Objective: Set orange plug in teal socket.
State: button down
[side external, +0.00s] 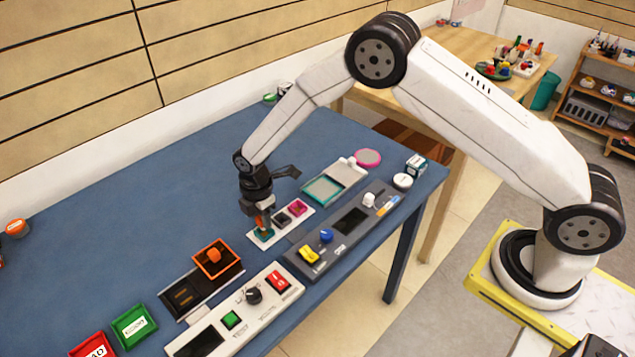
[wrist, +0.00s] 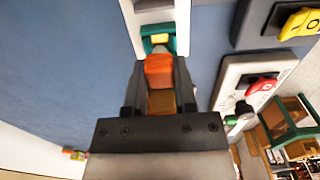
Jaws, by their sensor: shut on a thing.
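My gripper (side external: 264,209) points down over the white socket strip and is shut on the orange plug (wrist: 159,72). In the side view a little of the plug's orange shows between the fingers, just above the teal socket (side external: 263,235). In the wrist view the plug sits between the two dark fingers (wrist: 157,88), with the teal socket (wrist: 158,33) directly beyond its tip. The plug's lower end and the socket opening partly hide each other, so I cannot tell whether the plug is inside or just above it.
The white strip also carries a magenta socket (side external: 298,208) and a dark one. A grey control panel (side external: 340,235) with yellow, blue and white controls lies to the right. An orange open box (side external: 216,259) and a white switch panel (side external: 240,318) are nearer. Blue table behind the strip is clear.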

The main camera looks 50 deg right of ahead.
jog(key=shift+f, duration=1)
dwell(1.8)
jog(key=shift+c, duration=1.7)
grip_release()
jog(key=shift+o, duration=0.2)
jog(key=o, duration=0.3)
jog(key=shift+r, duration=0.1)
jog(key=shift+r, duration=3.65)
jog(key=shift+r, duration=0.1)
